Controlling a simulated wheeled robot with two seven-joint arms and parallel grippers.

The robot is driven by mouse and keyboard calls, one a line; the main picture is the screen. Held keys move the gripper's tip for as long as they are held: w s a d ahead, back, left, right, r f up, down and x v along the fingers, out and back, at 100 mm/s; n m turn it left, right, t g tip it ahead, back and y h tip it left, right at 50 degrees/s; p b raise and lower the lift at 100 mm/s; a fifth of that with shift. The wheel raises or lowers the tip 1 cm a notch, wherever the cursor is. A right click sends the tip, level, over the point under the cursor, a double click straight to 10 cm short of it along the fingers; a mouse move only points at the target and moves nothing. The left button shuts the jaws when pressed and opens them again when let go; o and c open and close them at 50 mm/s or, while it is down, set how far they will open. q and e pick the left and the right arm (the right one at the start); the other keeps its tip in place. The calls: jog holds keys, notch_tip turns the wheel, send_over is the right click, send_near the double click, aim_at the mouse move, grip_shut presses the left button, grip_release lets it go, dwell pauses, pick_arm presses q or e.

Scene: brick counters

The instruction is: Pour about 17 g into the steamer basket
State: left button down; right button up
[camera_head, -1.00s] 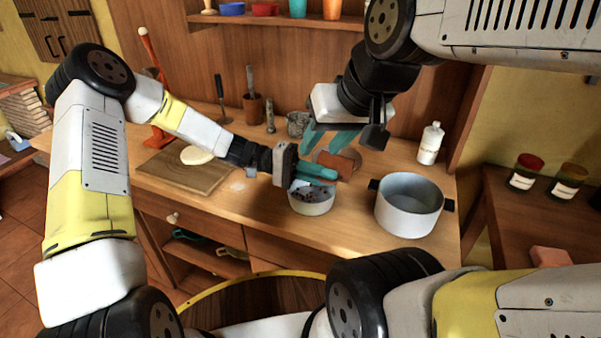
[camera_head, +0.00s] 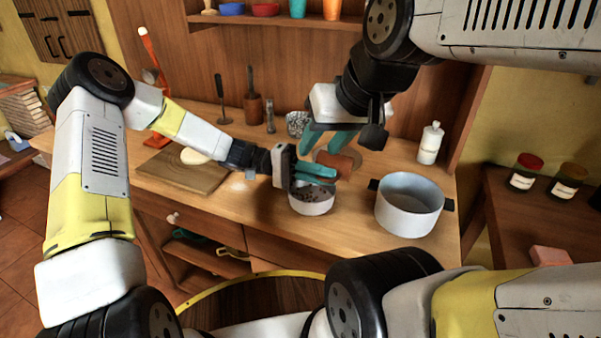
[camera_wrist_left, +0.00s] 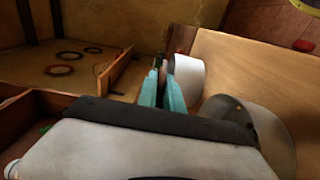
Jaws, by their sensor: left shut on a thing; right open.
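A round white vessel (camera_head: 312,207), which looks like the steamer basket, stands near the counter's front edge. Dark specks show inside it; I cannot tell whether they are holes or contents. My left gripper (camera_head: 318,172) reaches over its back rim, shut on what looks like a brown cup (camera_head: 345,162). The cup is tilted above and behind the basket, partly hidden by the fingers. In the left wrist view the teal fingers (camera_wrist_left: 162,88) lie close together, and the grip on the cup is unclear. My right gripper (camera_head: 328,137) is open just above the cup.
A large white pot (camera_head: 408,212) stands to the right, near a white bottle (camera_head: 430,143). A cutting board (camera_head: 185,178) with a pale round piece lies left. A metallic container (camera_head: 297,123) and utensil holder (camera_head: 252,108) stand behind. Counter is free left of the basket.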

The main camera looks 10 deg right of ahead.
pick_arm(q)
jog(key=shift+w+a+r+g+h, duration=0.15)
jog(key=shift+r+g+h, duration=0.1)
jog(key=shift+h, duration=0.2)
jog(key=shift+a+r+g+h, duration=0.1)
jog(key=shift+g+h, duration=0.15)
jog(key=shift+h, duration=0.2)
dwell(1.9)
